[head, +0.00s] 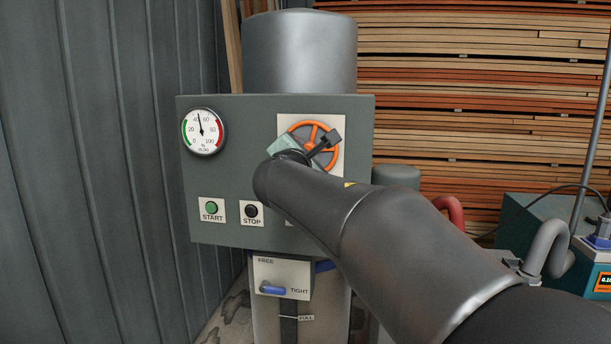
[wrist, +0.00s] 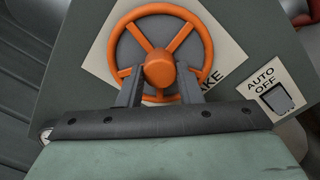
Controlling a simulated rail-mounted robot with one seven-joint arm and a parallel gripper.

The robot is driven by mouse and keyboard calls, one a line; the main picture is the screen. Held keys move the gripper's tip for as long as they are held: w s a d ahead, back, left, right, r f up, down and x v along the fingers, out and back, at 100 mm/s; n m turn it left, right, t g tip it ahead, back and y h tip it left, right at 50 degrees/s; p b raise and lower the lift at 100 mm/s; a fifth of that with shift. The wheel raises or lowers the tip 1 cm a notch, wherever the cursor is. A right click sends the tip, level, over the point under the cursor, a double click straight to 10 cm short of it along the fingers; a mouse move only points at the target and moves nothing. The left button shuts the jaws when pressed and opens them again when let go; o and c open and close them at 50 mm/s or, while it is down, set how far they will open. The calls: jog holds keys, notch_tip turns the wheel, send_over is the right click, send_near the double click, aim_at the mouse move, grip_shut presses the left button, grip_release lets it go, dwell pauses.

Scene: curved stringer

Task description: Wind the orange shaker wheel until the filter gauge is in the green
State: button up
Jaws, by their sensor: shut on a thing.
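The orange shaker wheel (head: 301,127) is mounted on a white plate on the grey control panel. In the wrist view the wheel (wrist: 204,42) shows its rim, spokes and round hub. My gripper (wrist: 158,72) has one finger on each side of the hub and is shut on the wheel; the exact contact is partly hidden. In the head view my gripper (head: 322,145) covers the wheel's lower part. The filter gauge (head: 204,131) is at the panel's upper left. Its needle points slightly left of straight up, between the green arc at left and the red arc at right.
Below the gauge are a green START button (head: 211,208) and a black STOP button (head: 251,211). An AUTO OFF switch (wrist: 277,98) sits beside the wheel. A blue FREE/TIGHT lever (head: 273,289) is below the panel. Stacked boards (head: 480,100) stand behind, and a corrugated wall (head: 100,150) is at left.

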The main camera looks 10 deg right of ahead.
jog(key=n+b, duration=2.3)
jog(key=n, duration=0.3)
jog(key=shift+n, duration=0.4)
dwell(1.4)
dwell(0.4)
jog(key=o, duration=1)
